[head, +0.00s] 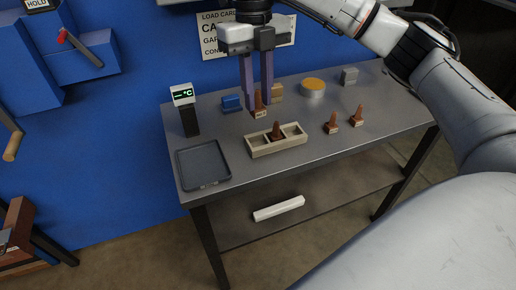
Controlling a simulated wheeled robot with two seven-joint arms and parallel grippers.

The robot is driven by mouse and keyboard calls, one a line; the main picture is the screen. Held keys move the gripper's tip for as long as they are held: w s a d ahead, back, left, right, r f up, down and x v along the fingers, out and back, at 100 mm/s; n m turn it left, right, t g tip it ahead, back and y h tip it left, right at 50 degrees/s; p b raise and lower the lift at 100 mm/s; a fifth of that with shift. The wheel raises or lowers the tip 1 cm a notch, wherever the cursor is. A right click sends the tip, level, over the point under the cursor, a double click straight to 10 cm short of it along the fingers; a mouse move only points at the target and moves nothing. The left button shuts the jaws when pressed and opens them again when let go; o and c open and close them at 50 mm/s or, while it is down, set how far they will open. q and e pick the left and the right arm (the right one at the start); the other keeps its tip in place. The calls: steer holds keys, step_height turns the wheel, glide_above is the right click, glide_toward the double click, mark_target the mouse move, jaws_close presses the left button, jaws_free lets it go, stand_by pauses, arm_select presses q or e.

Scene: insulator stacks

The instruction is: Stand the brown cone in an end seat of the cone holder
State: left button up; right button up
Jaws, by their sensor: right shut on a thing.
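My right gripper (257,106) points down over the back of the table, its two purple fingers closed on a brown cone (259,98). The cone is upright with a light tan base; whether it touches the tabletop I cannot tell. The beige cone holder (279,152) lies in front of it, nearer the table's front edge. Another brown cone (276,131) stands in its middle seat. Both end seats look empty. Two more brown cones, one (332,122) and another (358,114), stand on the table right of the holder. My left gripper is out of view.
A dark tray (203,165) lies at the table's left front. A thermometer display (184,96) stands behind it. A blue block (232,103), a tan block (277,93), an orange-topped tin (313,87) and a grey block (349,76) stand along the back.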

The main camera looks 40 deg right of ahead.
steer(key=shift+d+f+m, duration=0.1)
steer(key=shift+f+m, duration=0.1)
steer(key=shift+m, duration=0.1)
step_height(320, 180, down, 10)
steer(key=shift+r+b, duration=0.25)
steer(key=shift+b, duration=0.1)
steer(key=shift+f, duration=0.2)
steer(key=o, duration=0.8)
steer(key=r, duration=0.4)
steer(key=w+r+p, duration=0.1)
steer(key=r, duration=0.7)
steer(key=shift+w+d+r, duration=0.2)
steer(key=shift+w, duration=0.05)
